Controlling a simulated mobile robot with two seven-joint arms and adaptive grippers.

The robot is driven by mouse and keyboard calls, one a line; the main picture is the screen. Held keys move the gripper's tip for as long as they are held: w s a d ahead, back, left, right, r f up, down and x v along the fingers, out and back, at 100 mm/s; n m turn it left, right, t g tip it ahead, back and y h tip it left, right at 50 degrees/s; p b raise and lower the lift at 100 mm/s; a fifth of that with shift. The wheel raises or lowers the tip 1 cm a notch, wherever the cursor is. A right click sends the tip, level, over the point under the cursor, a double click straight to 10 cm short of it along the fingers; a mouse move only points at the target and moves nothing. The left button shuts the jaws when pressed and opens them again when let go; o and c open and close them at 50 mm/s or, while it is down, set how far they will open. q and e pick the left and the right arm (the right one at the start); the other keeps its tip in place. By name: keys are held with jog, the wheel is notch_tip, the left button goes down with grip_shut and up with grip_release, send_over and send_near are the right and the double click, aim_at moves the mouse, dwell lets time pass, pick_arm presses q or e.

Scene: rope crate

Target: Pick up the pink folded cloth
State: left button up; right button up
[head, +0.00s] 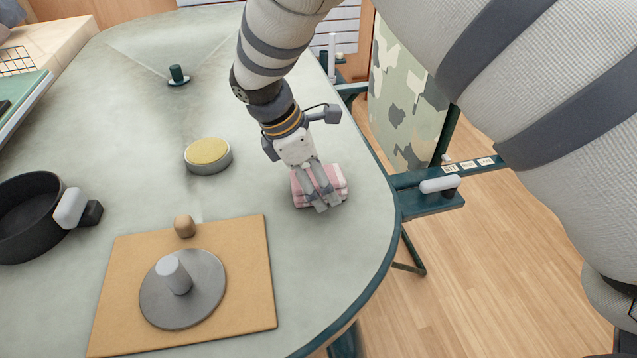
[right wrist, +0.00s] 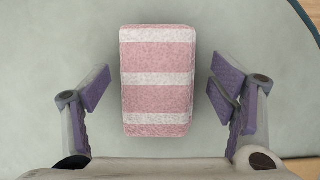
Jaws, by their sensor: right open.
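The pink folded cloth (head: 338,183) with white stripes lies on the table near its right edge in the head view. In the right wrist view the cloth (right wrist: 158,80) sits upright in the picture's middle. My right gripper (head: 320,200) is over the cloth in the head view and hides part of it. In the right wrist view my right gripper (right wrist: 160,98) is open, with one purple-padded finger on each side of the cloth and a gap on both sides. My left gripper is not in view.
The grey-green table (head: 110,90) has a rounded right edge close to the cloth. A yellow-topped round tin (head: 208,153) stands to the left. A tan board (head: 120,290) with a grey disc (head: 200,300) lies in front. A black pan (head: 25,220) is far left.

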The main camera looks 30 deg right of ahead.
jog(key=shift+f, duration=0.25)
dwell(0.3)
jog(key=c, duration=1.2)
